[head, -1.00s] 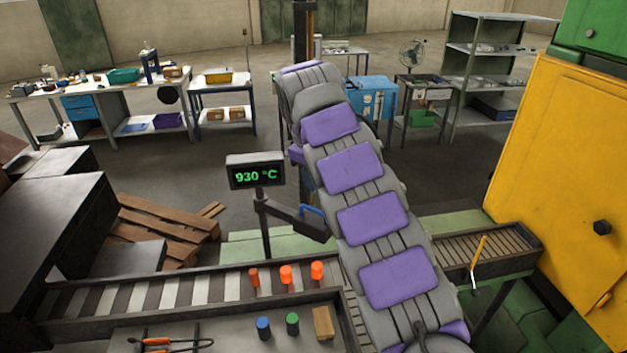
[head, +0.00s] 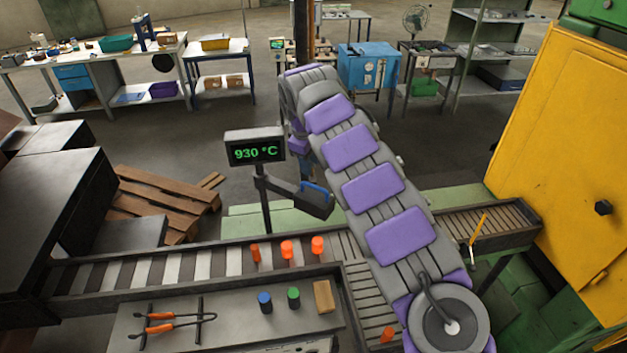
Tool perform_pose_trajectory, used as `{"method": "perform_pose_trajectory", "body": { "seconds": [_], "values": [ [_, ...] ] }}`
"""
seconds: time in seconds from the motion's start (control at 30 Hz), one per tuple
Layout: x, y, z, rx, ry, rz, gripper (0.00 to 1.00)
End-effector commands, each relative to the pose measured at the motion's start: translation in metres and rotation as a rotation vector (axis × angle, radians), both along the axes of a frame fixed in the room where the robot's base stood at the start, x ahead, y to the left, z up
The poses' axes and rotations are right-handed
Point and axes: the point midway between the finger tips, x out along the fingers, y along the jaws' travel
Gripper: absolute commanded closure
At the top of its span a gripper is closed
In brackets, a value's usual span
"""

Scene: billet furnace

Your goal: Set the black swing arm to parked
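The black swing arm (head: 288,192) reaches right and slightly toward me from the post (head: 262,196) under the temperature display (head: 254,148). A blue loop handle (head: 317,188) stands at its free end, just left of my own arm. The display reads 930 °C. My arm rises from the lower right and bends over at the top. Its far section drops behind the near links, above the handle. My gripper is hidden there, so I cannot see its fingers or whether it touches the handle.
A roller conveyor (head: 200,265) carries several glowing orange billets. In front, a bench (head: 235,323) holds tongs (head: 170,322), a blue cylinder (head: 265,301), a green cylinder (head: 293,297) and a tan block (head: 323,297). A yellow cabinet (head: 555,150) stands right. A wooden pallet (head: 160,205) lies left.

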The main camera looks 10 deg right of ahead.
Motion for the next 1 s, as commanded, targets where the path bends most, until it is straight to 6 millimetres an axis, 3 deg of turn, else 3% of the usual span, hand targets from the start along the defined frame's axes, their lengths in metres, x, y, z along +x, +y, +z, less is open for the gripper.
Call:
{"method": "perform_pose_trajectory", "body": {
  "seconds": [0.2, 0.4, 0.6, 0.9, 1.0],
  "values": [
    [0.007, -0.006, -0.042, 0.002, 0.005, -0.001, 0.61],
    [0.01, -0.01, -0.072, 0.002, 0.004, 0.0, 0.61],
    [0.013, -0.011, -0.084, 0.001, -0.001, 0.001, 0.61],
    [0.013, -0.011, -0.086, 0.001, -0.001, 0.001, 0.61],
    [0.013, -0.011, -0.086, 0.001, -0.001, 0.0, 0.7]
  ]
}}
